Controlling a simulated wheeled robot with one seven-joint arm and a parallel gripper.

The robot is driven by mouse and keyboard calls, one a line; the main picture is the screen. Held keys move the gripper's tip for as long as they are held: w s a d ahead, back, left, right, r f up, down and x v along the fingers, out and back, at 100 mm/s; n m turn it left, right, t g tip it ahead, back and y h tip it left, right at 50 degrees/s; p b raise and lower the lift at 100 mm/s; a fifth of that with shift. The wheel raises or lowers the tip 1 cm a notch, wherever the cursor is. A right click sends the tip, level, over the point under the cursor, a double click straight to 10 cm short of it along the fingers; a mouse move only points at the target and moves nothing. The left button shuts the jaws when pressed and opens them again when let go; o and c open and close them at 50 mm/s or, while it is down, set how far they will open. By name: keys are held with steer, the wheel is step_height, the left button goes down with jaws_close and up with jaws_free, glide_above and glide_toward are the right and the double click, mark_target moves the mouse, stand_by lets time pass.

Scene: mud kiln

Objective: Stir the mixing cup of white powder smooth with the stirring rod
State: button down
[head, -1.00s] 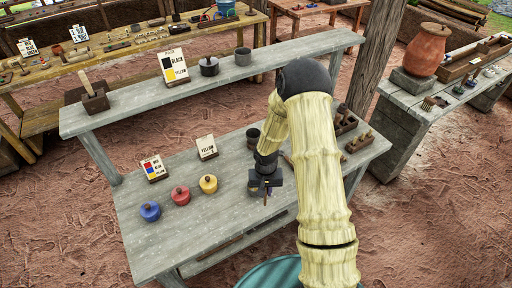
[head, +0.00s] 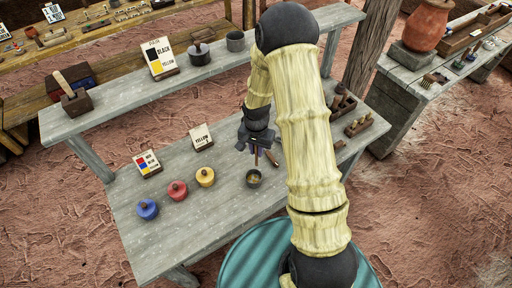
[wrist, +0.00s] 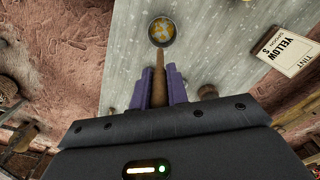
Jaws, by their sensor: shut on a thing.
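My gripper (head: 257,146) is shut on the wooden stirring rod, which shows between its purple fingers in the wrist view (wrist: 159,90). The rod points toward the mixing cup. The cup (head: 253,178) is small and dark and stands upright on the lower grey table. In the wrist view the cup (wrist: 161,31) holds patchy white and yellow-orange stuff, not evenly mixed. The rod's far end shows at the near rim of the cup there. In the head view the gripper is behind the cup; whether the rod touches it I cannot tell.
Wooden racks (head: 358,126) are at the right. The table's front left is clear.

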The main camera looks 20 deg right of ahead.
steer(key=shift+f, duration=0.1)
steer(key=shift+f+b, duration=4)
steer(key=shift+f, duration=1.4)
steer(key=shift+a, duration=0.15)
